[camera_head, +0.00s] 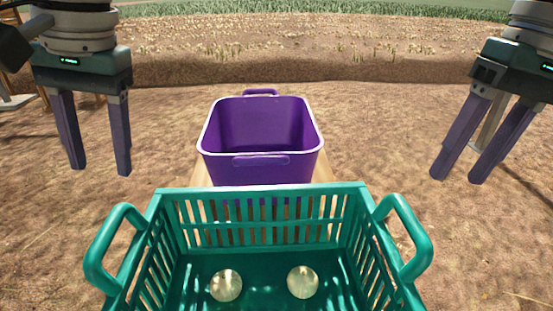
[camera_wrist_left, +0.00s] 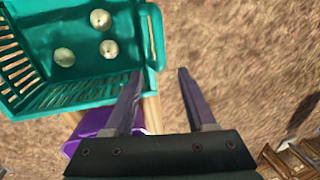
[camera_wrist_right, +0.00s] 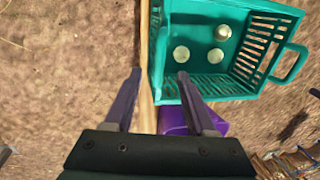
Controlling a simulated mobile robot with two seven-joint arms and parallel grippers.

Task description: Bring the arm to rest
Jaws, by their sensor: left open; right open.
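My left gripper (camera_head: 98,170) is open and empty, hanging at the upper left of the head view, left of the purple bin. Its fingers also show in the left wrist view (camera_wrist_left: 158,72), spread with nothing between them. My right gripper (camera_head: 457,178) is open and empty at the upper right of the head view, right of the purple bin. Its fingers show spread in the right wrist view (camera_wrist_right: 160,72). Both grippers are apart from the containers.
A green basket (camera_head: 262,188) with two side handles stands at the front, holding three pale onions (camera_wrist_left: 109,48). Behind it a purple bin (camera_head: 260,168) looks empty, on a wooden support (camera_head: 200,178). Bare soil (camera_head: 400,120) lies around, with a crop field behind.

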